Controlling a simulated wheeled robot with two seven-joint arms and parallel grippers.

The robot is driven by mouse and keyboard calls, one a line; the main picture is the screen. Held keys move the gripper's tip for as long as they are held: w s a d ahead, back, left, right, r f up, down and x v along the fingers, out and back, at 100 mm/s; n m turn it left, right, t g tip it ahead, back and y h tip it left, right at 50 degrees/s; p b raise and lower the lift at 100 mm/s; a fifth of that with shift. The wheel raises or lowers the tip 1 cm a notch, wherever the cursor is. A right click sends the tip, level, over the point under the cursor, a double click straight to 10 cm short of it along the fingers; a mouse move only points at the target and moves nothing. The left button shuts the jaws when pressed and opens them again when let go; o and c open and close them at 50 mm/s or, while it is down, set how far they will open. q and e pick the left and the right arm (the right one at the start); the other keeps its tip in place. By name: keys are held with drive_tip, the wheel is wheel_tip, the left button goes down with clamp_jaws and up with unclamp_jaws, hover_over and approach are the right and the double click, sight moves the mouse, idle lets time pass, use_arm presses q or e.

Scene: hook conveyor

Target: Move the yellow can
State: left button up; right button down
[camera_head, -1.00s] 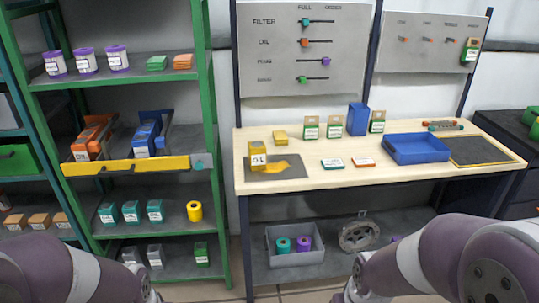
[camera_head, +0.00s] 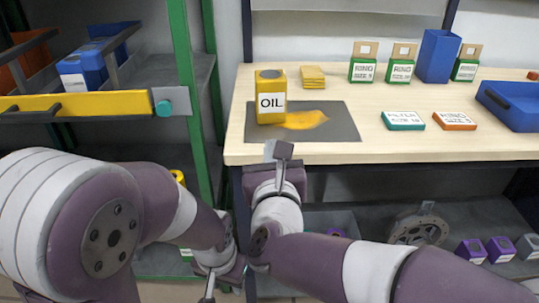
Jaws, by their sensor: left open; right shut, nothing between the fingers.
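The yellow can (camera_head: 271,82), labelled OIL, stands upright on the grey mat (camera_head: 341,128) at the left end of the workbench. A yellow spill (camera_head: 304,120) lies on the mat beside its base. My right gripper (camera_head: 279,151) is shut and empty at the bench's front edge, just below and in front of the can, apart from it. My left gripper (camera_head: 210,288) is low at the bottom of the view, left of the bench, open and partly cut off by the frame edge. Nothing is in it that I can see.
A yellow stack (camera_head: 313,77) lies behind the can. Flat teal (camera_head: 402,121) and orange (camera_head: 454,121) boxes lie to the right, before the RING boxes and blue bin (camera_head: 437,56). A blue tray (camera_head: 510,104) is farther right. A green-framed shelf (camera_head: 185,80) stands left.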

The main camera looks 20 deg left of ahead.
sight(268, 106)
use_arm(q)
drive_tip(key=shift+w+f, duration=0.1)
drive_tip(key=shift+f, duration=0.45)
use_arm(e)
drive_tip(key=shift+m, duration=0.6)
drive_tip(key=x, duration=1.3)
drive_tip(key=shift+w+a+r, duration=0.1)
drive_tip(key=shift+w+a, duration=0.1)
drive_tip(key=shift+w, duration=0.2)
